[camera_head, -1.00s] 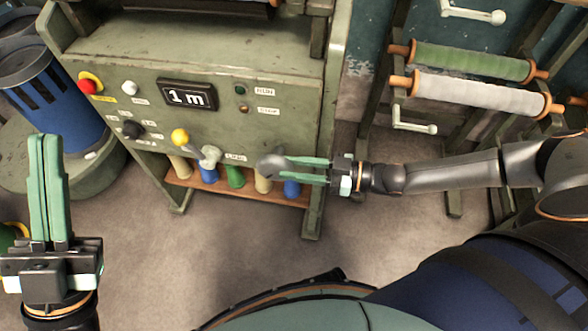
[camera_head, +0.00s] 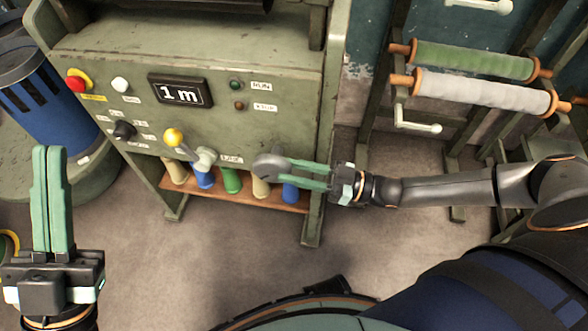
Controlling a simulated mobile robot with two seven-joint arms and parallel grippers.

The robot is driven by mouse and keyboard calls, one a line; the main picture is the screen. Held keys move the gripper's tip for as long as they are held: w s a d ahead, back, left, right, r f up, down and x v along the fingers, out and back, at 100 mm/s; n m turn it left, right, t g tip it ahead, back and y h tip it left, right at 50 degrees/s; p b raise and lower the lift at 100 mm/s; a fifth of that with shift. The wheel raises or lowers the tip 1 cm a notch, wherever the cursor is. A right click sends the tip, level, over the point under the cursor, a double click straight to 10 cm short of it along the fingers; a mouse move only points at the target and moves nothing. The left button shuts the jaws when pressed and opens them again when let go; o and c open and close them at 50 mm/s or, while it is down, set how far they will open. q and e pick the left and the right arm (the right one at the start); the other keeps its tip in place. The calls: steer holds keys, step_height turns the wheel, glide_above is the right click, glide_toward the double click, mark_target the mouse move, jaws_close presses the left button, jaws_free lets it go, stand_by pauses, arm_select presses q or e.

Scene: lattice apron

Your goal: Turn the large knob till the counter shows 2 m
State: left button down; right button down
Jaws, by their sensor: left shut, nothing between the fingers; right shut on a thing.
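The counter (camera_head: 180,92) on the green machine's front panel reads "1 m". The large grey knob (camera_head: 270,166) sticks out at the panel's lower right. My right gripper (camera_head: 290,169) comes in from the right and is shut on the knob, with its green fingers along the knob's sides. The fingertips are partly hidden by the knob. My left gripper (camera_head: 50,150) points up at the lower left, with its fingers together and empty, away from the panel.
The panel also bears a red button (camera_head: 77,82), a white button (camera_head: 120,84), a small black knob (camera_head: 124,130) and a yellow-tipped lever (camera_head: 174,138). Several coloured spools stand on a shelf (camera_head: 236,195) below. A blue bin (camera_head: 45,105) is left, fabric rolls (camera_head: 480,92) right.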

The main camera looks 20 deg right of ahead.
steer(key=c, duration=0.6)
jaws_free()
steer(key=shift+p+v, duration=0.8)
steer(key=shift+v, duration=5.5)
